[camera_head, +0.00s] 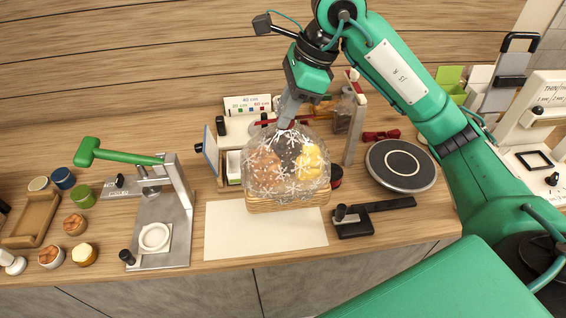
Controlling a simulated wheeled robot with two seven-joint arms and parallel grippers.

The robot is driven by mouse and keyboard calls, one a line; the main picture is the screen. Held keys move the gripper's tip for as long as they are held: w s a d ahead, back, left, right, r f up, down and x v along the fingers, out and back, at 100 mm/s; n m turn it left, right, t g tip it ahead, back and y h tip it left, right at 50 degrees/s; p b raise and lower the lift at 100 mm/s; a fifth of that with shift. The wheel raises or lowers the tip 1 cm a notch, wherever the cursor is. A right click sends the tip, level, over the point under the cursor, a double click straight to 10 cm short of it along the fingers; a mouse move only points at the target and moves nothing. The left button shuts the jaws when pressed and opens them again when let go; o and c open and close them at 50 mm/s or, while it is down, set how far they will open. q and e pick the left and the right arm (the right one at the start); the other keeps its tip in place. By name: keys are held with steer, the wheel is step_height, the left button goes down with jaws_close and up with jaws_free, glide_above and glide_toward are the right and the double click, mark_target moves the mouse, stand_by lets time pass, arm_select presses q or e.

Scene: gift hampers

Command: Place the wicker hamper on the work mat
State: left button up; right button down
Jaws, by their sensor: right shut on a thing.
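The wicker hamper (287,203) is a tan woven basket wrapped in clear film with white snowflakes; orange and yellow contents show through. My right gripper (287,122) is shut on the gathered top of the wrap, and the hamper hangs upright below it. The work mat (248,237) is a cream rectangle at the front of the counter. The hamper covers the mat's back right part in the picture. I cannot tell whether its base touches the mat. My left gripper is not in view.
A press with a green lever (160,225) stands left of the mat. A black tool (372,208) lies close on its right, and a round turntable (400,165) is behind that. Racks and ribbon gear crowd behind the hamper. The mat's front left is clear.

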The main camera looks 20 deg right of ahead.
mark_target(286, 151)
step_height(286, 151, down, 9)
steer(key=shift+f+p, duration=0.1)
steer(key=shift+p, duration=1.1)
steer(key=shift+f, duration=0.75)
steer(key=shift+f+p, duration=0.7)
steer(key=shift+f, duration=1.2)
steer(key=shift+f, duration=0.15)
steer(key=c, duration=1.3)
jaws_free()
